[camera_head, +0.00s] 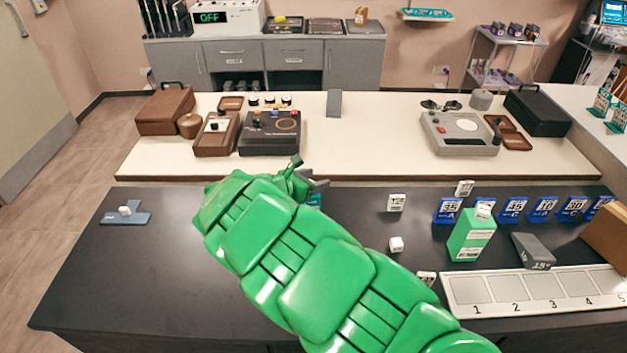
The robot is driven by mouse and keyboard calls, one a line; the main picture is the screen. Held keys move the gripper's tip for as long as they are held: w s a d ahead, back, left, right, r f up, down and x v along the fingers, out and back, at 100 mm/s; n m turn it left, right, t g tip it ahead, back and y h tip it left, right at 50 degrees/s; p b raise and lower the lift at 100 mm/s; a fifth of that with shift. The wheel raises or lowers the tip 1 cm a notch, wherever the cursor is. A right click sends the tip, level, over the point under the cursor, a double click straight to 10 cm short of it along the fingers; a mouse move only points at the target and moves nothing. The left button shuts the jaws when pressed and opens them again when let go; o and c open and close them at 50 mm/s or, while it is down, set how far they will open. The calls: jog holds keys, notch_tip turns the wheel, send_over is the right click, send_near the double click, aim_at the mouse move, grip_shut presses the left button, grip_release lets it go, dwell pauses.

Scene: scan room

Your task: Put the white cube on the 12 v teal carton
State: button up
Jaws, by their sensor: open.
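My green arm reaches from the lower right up to the middle of the dark counter. My gripper (302,178) is open near the counter's back edge, partly hidden by the arm. A small teal thing (314,199) shows just beside it, mostly hidden; I cannot tell whether it is the 12 v carton. A white cube (125,210) sits on a blue-grey pad at the left. Another white cube (397,244) lies right of the arm. A green carton (473,238) stands upright at the right with a white block (483,210) on top.
A white block marked 12 (397,202) stands near the counter's back. Several blue numbered cartons (515,209) line the back right. A grey wedge (532,251) and a white numbered strip (535,291) lie at the right. The counter's left part is mostly clear.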

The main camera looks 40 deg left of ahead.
jog(key=v, duration=1.2)
